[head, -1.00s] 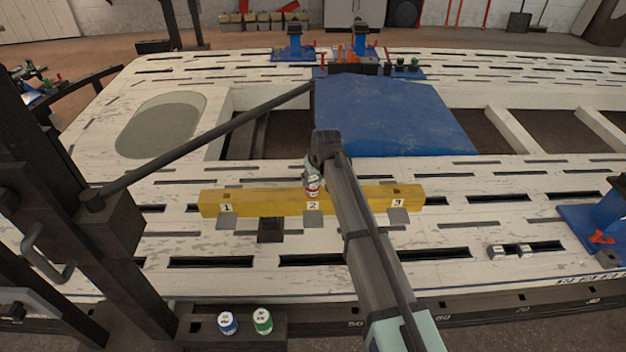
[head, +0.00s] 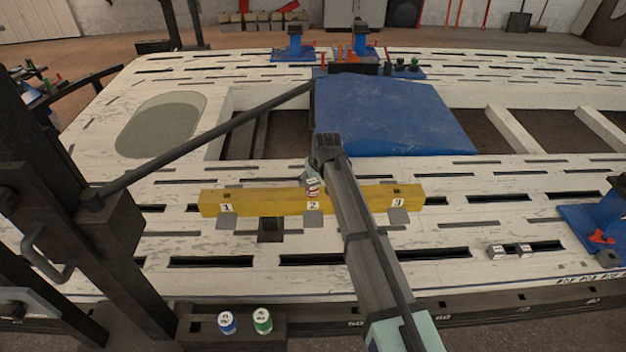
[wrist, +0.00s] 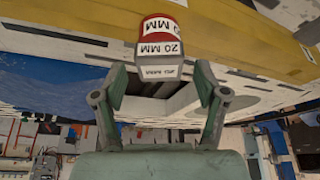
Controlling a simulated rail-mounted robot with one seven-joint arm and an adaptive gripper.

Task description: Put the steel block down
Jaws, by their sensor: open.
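A small block with a grey end, a red part and white labels reading "20 MM" (wrist: 161,52) shows in the wrist view; I take it to be the steel block. In the head view it shows as a red and white piece (head: 313,187) at the middle of the yellow beam (head: 262,201), by label 2. My gripper (wrist: 160,86) is open, with one finger on each side of the block's grey end and gaps visible. The block's underside and what it rests on are hidden. My arm covers part of the beam between labels 2 and 3.
Two small grey blocks (head: 510,251) lie on the slotted white bench at right. Blue and green canisters (head: 245,321) stand on a dark ledge in front. A dark slanting bar (head: 210,142) crosses at left. A blue sheet (head: 395,115) lies behind the beam.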

